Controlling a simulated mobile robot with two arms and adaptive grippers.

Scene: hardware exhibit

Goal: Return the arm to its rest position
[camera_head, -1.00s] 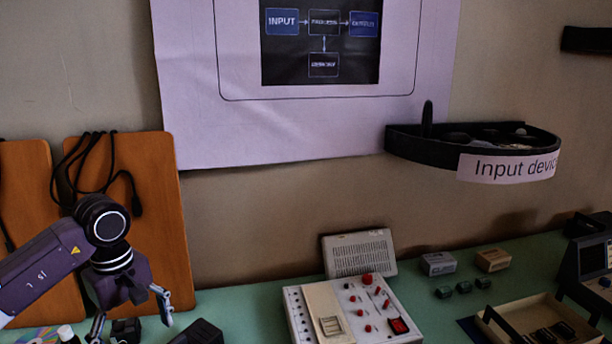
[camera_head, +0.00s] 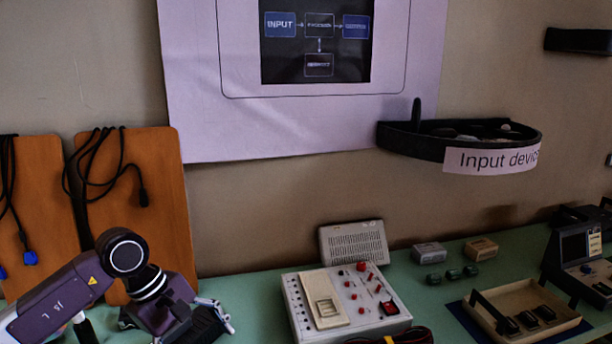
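My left arm comes in from the lower left, purple with a black ring at its joint. My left gripper (camera_head: 188,327) hangs low over the green table, at the picture's bottom edge. One metal finger shows at its right side, set well out from the other side, so it looks open. A black object on the table lies behind or below it, and I see nothing clearly held. My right gripper is not in view.
Orange boards with black cables (camera_head: 157,200) lean on the wall behind my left arm. A white control box with red knobs (camera_head: 345,300) stands right of the gripper. Farther right are small boxes (camera_head: 430,253) and a beige tray (camera_head: 525,295). A black wall shelf (camera_head: 400,140) juts out above.

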